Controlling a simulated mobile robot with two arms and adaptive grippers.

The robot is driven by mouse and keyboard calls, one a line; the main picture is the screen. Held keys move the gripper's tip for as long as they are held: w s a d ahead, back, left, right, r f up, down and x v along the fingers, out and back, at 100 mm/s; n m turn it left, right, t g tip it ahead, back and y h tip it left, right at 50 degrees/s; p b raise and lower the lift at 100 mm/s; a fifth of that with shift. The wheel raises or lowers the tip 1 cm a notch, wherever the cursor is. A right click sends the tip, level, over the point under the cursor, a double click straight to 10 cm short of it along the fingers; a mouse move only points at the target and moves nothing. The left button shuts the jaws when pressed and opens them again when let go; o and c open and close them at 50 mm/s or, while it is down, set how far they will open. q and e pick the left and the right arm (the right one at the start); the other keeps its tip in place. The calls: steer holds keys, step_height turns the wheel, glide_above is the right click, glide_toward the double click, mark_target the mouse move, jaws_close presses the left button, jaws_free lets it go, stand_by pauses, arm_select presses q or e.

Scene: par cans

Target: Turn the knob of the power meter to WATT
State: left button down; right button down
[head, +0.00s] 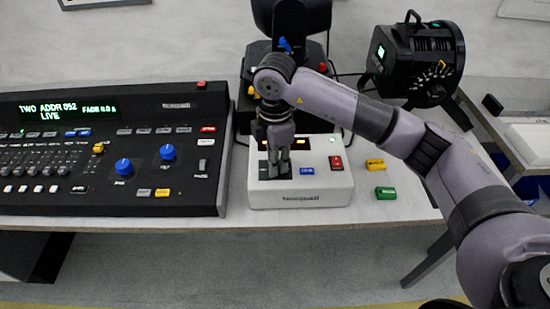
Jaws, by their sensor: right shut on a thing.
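The power meter appears to be the white box (312,188) at the middle of the table's front edge. A dark square panel (264,172) is at the left of its sloping top, with a lit yellow display, a blue button (307,171) and a red switch (336,163) to the right. My right gripper (279,171) points down over the dark panel, its fingers close together on what appears to be the knob. The fingers hide the knob, so its pointer and the WATT mark cannot be read. My left gripper is out of view.
A black lighting console (110,155) with blue knobs stands close on the left. A black lamp (418,58) stands at the back right. Yellow (376,165) and green (386,193) blocks lie right of the box. A dark device (292,25) stands behind.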

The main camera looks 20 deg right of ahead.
steer(key=m, duration=0.3)
steer(key=shift+r+p, duration=0.15)
steer(key=shift+p, duration=0.2)
steer(key=shift+r+m+p, duration=0.1)
steer(key=shift+m+p, duration=0.5)
steer(key=shift+m, duration=0.3)
steer(key=m+p, duration=0.3)
steer(key=p, duration=0.3)
steer(key=shift+m+p, duration=0.3)
steer(key=shift+p, duration=0.05)
steer(key=shift+m+p, duration=0.4)
steer(key=shift+p, duration=0.55)
steer(key=shift+f, duration=0.2)
steer(key=c, duration=1.4)
jaws_free()
